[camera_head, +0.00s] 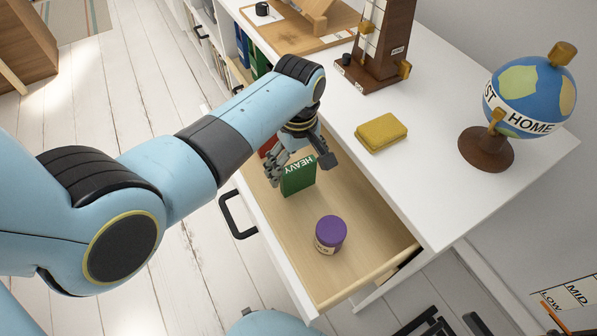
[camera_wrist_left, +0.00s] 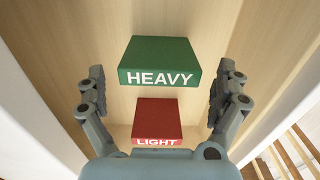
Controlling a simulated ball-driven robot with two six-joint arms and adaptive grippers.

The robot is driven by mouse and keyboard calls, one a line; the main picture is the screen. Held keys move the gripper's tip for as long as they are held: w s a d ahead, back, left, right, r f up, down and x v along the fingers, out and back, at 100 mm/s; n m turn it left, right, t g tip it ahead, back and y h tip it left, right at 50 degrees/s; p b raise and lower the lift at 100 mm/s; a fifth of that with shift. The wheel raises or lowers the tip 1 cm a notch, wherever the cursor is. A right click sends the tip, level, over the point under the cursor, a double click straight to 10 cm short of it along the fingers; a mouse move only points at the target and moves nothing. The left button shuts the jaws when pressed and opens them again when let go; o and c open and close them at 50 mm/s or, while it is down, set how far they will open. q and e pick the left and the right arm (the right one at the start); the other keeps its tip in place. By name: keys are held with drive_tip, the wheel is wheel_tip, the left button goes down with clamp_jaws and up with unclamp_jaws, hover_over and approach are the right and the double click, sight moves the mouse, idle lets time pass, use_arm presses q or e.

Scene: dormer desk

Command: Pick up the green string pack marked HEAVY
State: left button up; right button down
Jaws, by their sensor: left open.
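The green string pack (camera_head: 298,176) marked HEAVY stands in the open drawer (camera_head: 372,231). In the left wrist view the green pack (camera_wrist_left: 160,61) lies ahead between my fingers, apart from both. My left gripper (camera_head: 301,166) is open and empty, reaching down into the drawer at the green pack and partly covering it in the head view. A red pack (camera_wrist_left: 157,121) marked LIGHT is beside the green one, nearer my palm in the wrist view. In the head view the red pack (camera_head: 268,146) is mostly hidden behind my gripper. My right gripper does not show.
A purple-lidded jar (camera_head: 330,234) stands in the drawer near its front end. On the white desk (camera_head: 440,140) are a yellow sponge-like block (camera_head: 381,132), a globe (camera_head: 530,98) and a brown tower (camera_head: 384,40). The drawer walls border the gripper closely.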

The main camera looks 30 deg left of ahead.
use_arm(q)
wheel_tip(320, 180, down, 2)
drive_tip(key=shift+f, duration=0.1)
drive_tip(key=shift+c, duration=0.3)
drive_tip(key=c, duration=1)
